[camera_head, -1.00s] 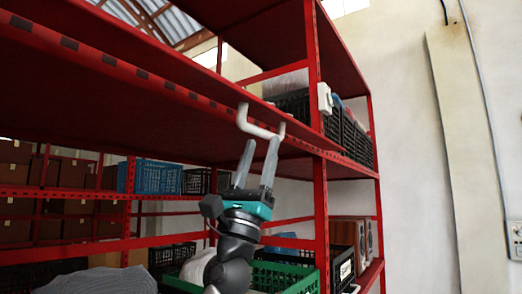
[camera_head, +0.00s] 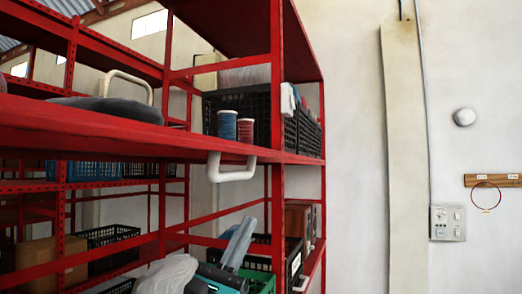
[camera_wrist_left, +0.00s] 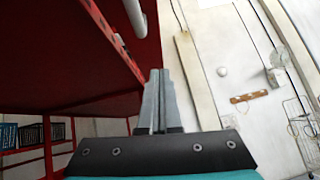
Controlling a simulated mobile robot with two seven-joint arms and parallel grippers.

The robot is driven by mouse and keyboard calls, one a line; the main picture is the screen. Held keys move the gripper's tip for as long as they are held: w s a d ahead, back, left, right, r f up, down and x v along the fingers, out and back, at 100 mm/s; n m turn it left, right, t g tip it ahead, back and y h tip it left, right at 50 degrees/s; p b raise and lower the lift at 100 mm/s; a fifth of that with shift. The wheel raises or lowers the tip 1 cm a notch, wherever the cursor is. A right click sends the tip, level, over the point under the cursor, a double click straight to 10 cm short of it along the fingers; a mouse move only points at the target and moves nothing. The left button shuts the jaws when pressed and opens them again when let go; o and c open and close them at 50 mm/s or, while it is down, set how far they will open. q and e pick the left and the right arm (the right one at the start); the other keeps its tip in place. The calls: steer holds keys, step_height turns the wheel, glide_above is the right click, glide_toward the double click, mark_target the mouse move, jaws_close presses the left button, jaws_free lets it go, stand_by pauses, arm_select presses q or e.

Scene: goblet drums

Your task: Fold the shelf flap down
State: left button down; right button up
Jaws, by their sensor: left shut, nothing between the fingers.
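The red shelf flap (camera_head: 130,128) runs along the front of the red rack, seen nearly edge-on in the head view; I cannot tell its exact angle. A white U-shaped handle (camera_head: 231,175) hangs from its edge near the right end; a white bar, likely this handle, shows at the top of the left wrist view (camera_wrist_left: 135,18). My left gripper (camera_head: 240,240) is below the handle, apart from it. Its grey fingers are together and empty, also seen in the left wrist view (camera_wrist_left: 158,100). My right gripper is out of view.
A black crate (camera_head: 240,105) stands behind the spools. A rack post (camera_head: 277,195) rises right of the handle.

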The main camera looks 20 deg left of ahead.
arm_select(q)
steer(key=p, duration=0.5)
glide_toward(275, 155)
steer(key=w+a+f+x, duration=0.1)
steer(key=x, duration=0.5)
steer(key=shift+d+r, duration=0.15)
steer(key=shift+d, duration=0.3)
steer(key=r+p, duration=0.1)
steer(key=p, duration=0.1)
steer(key=d+r+p, duration=0.1)
steer(key=r+p, duration=0.1)
steer(key=shift+d+r, duration=0.1)
steer(key=shift+r, duration=0.15)
steer(key=shift+f, duration=0.2)
